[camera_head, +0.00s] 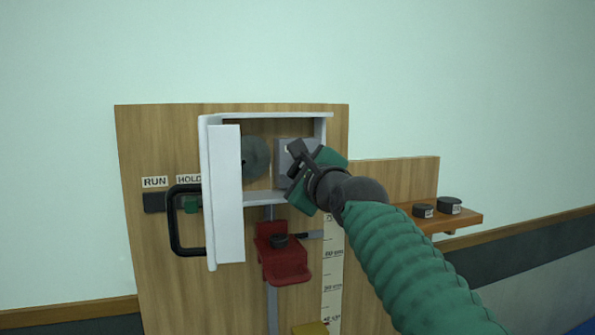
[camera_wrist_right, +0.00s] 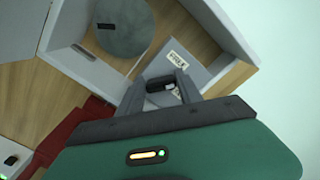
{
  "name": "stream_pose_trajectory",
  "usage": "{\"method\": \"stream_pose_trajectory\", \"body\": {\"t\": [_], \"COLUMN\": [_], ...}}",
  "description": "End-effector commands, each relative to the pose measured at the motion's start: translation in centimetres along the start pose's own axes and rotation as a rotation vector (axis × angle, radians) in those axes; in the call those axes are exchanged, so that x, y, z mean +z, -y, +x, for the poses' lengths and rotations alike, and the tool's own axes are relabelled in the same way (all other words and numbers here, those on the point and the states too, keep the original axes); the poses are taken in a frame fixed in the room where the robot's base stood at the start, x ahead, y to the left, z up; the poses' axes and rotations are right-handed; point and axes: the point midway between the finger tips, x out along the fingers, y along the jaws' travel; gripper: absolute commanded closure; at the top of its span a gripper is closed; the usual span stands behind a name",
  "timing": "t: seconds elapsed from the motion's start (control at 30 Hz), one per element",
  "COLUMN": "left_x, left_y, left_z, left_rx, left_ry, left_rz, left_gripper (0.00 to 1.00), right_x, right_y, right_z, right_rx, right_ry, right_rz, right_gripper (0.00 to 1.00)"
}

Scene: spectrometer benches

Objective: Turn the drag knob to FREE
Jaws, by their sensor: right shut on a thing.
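The open white box (camera_head: 322,128) on the wooden board holds a grey block (camera_head: 283,165) at its right side. My right gripper (camera_head: 299,156) reaches into the box and is shut at the face of this block. In the right wrist view, my right gripper (camera_wrist_right: 163,88) has its fingers around a small dark knob (camera_wrist_right: 158,84), partly hidden between them. A small white label (camera_wrist_right: 177,58) sits on the block just beyond the knob; its tilted lettering is too small to read surely. My left gripper is not in view.
A grey-green disc (camera_head: 256,158) is left of the block. The box's white door (camera_head: 227,195) stands open with a black handle (camera_head: 173,222). A red bracket (camera_head: 284,262) is below. A shelf (camera_head: 470,218) with dark weights (camera_head: 449,205) is at right.

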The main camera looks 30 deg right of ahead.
Motion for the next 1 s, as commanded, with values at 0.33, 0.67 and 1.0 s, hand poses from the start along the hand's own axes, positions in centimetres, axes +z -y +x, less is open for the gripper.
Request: {"method": "stream_pose_trajectory", "body": {"t": [0.33,0.67,1.0], "left_x": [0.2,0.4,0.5], "left_y": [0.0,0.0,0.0], "left_z": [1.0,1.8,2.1], "left_rx": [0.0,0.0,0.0], "left_ry": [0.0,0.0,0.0], "left_rz": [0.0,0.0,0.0], "left_gripper": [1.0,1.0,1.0], "right_x": [0.0,-0.2,-0.2], "right_y": [-0.5,-0.6,-0.7], "right_z": [0.0,0.1,0.1], "right_rx": [0.001,0.002,0.005], "right_ry": [0.002,0.001,0.0], "right_rz": [-0.321,-0.55,-0.649], "right_gripper": [0.99,0.99,0.99]}}
